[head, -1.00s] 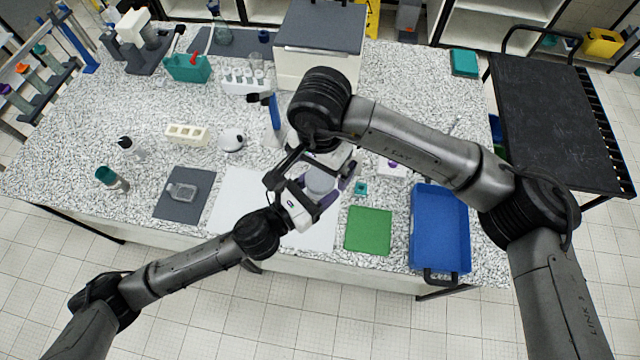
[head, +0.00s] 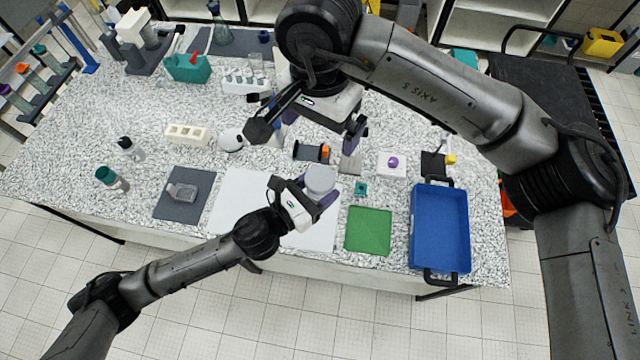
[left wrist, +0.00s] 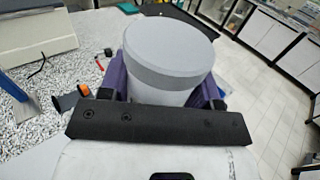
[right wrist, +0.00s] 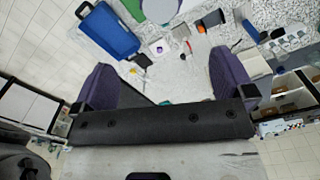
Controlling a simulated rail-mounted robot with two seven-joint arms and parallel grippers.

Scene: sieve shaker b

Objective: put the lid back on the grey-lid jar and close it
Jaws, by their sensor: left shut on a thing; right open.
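The jar is white with a wide grey lid (head: 320,177) on top of it. In the left wrist view the lid (left wrist: 172,48) sits level on the white jar body (left wrist: 158,95), with no gap visible; how tightly it is closed I cannot tell. My left gripper (head: 314,196) is shut around the jar body and holds it upright over the white mat's right edge. My right gripper (head: 318,128) is open and empty, above and behind the jar, apart from it. In the right wrist view the lid (right wrist: 160,9) shows at the top edge, beyond the open fingers.
A green mat (head: 368,231) and a blue tray (head: 440,228) lie to the right. A white mat (head: 243,205) and a dark mat with a clear container (head: 183,192) lie to the left. A white box with a purple knob (head: 392,164) and a small teal item (head: 361,188) stand near the jar.

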